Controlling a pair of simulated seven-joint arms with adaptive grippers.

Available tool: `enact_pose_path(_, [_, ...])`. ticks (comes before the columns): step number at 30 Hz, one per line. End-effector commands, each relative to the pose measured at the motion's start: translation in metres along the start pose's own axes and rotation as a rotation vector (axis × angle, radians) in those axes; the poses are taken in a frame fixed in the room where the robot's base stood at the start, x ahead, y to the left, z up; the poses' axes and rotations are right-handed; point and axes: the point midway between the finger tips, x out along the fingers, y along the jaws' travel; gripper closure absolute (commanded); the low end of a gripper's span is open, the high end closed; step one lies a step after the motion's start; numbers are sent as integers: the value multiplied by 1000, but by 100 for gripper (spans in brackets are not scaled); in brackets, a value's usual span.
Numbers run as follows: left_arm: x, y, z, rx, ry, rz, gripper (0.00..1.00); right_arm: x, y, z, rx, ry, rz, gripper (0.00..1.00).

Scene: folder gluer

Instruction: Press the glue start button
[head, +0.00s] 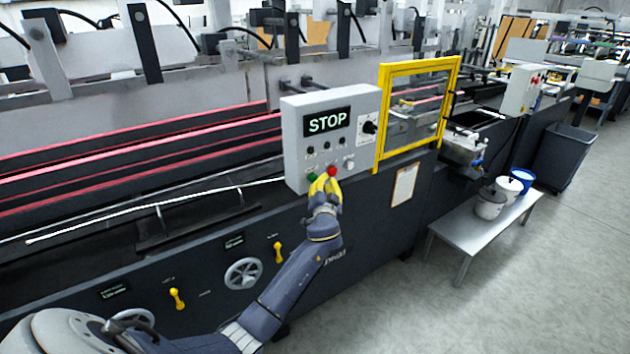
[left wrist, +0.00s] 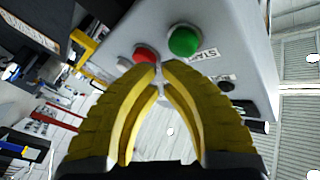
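The grey control box (head: 335,125) shows STOP on its display (head: 327,121). A green button (head: 311,177) and a red button (head: 331,172) sit low on its face. In the left wrist view the green button (left wrist: 184,41) has a label beside it that seems to read START, and the red button (left wrist: 144,54) is to its left. My left gripper (head: 325,183) has its yellow fingers in front of these buttons. In the left wrist view its fingertips (left wrist: 161,67) come together, with nothing held between them, close to both buttons. Contact cannot be told. My right gripper is not in view.
A yellow-framed guard (head: 378,118) stands right of the box. Red belts (head: 150,155) run along the machine at left. A handwheel (head: 243,273) and yellow levers (head: 278,252) are below.

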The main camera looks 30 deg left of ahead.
Motion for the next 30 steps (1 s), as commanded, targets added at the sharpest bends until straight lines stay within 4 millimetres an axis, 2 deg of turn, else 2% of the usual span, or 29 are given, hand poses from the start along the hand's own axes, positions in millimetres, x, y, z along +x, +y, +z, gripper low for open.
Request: enact_pose_path(30, [7, -4, 4, 0, 0, 0, 100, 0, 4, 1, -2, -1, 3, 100])
